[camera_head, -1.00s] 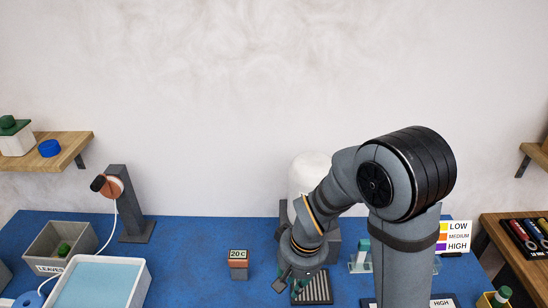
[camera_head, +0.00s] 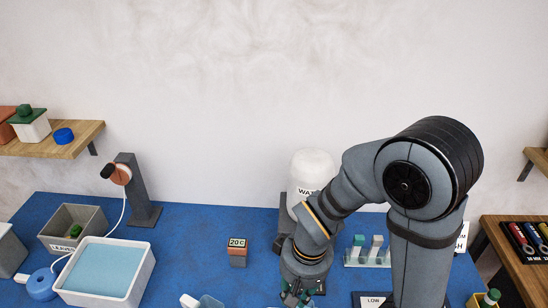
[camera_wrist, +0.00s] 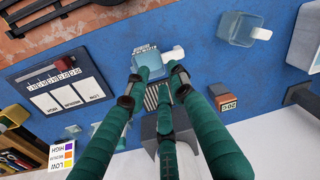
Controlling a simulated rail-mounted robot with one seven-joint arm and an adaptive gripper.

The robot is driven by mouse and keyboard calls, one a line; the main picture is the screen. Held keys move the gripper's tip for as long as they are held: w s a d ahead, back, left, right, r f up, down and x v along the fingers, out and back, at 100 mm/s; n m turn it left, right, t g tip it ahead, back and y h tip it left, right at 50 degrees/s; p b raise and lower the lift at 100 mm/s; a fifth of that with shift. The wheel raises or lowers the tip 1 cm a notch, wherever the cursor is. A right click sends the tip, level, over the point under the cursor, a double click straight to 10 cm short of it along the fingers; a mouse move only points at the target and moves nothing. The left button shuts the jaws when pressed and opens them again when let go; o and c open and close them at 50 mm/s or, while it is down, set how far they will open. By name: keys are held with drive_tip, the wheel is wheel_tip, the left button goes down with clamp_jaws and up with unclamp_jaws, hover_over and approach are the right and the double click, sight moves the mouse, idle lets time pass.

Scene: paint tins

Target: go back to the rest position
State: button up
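My gripper (camera_head: 297,296) hangs low over the front of the blue worktop, cut off by the picture's lower edge. In the wrist view its green fingers (camera_wrist: 155,76) are spread, with a gap between the tips. Beyond the tips is a pale blue cup (camera_wrist: 146,58) with a white tab; it appears to stand on the worktop, apart from the fingers, though one fingertip overlaps the tab in the picture. A striped grate (camera_wrist: 151,98) lies partly hidden between the fingers. My arm hides part of the white dispenser (camera_head: 310,166) behind it.
A "20 C" block (camera_head: 237,252) stands left of my gripper. Another cup (camera_head: 211,303) with a white tab stands front left. A white tray (camera_head: 137,282) and a leaves bin (camera_head: 92,218) are farther left. A vial rack (camera_head: 366,260) stands close right of my arm.

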drive_tip(key=d+r+p, duration=0.1)
drive_tip(key=d+r+n+p, duration=0.1)
drive_tip(key=d, duration=0.1)
drive_tip(key=shift+s, duration=0.1)
drive_tip(key=shift+a, duration=0.1)
idle(0.4)
